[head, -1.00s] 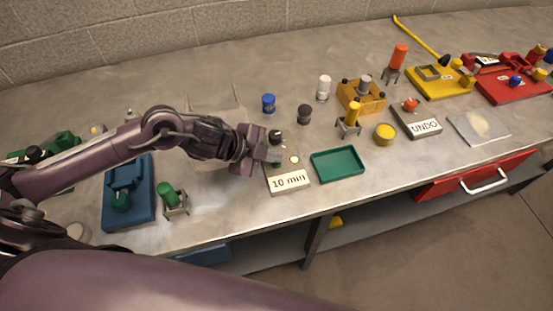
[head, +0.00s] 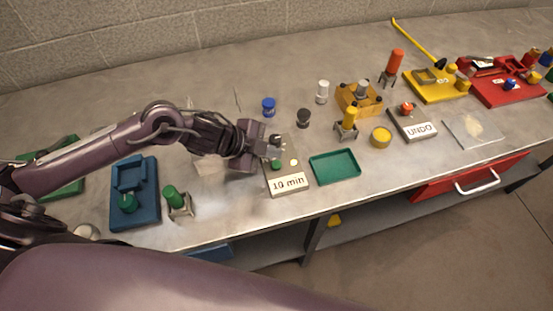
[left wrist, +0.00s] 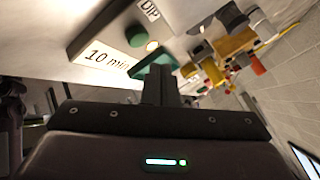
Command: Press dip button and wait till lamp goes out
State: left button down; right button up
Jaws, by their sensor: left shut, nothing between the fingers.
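The control box labelled "10 min" (head: 289,183) sits near the table's front edge. It carries a green button (head: 277,166) and a small pale yellow lamp (head: 293,162) that looks lit. In the left wrist view the green button (left wrist: 137,36) is beside a "DIP" label (left wrist: 149,10), and the lamp (left wrist: 152,46) glows. My left gripper (head: 275,149) is shut and empty, just behind and above the button, apart from it as far as I can see. Its closed fingers (left wrist: 158,86) also show in the wrist view. My right gripper is not in view.
A green tray (head: 335,167) lies right of the box. Black (head: 303,118) and blue (head: 268,107) containers stand behind it. A blue fixture (head: 135,192) and a green-topped stand (head: 177,201) are at left. An "UNDO" box (head: 420,131) is farther right.

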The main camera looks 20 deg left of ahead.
aim_at(272, 166)
pick_arm(q)
notch_tip(272, 166, up, 4)
jog(key=shift+f+p, duration=0.25)
jog(key=shift+p, duration=1)
jog(key=shift+f, duration=0.1)
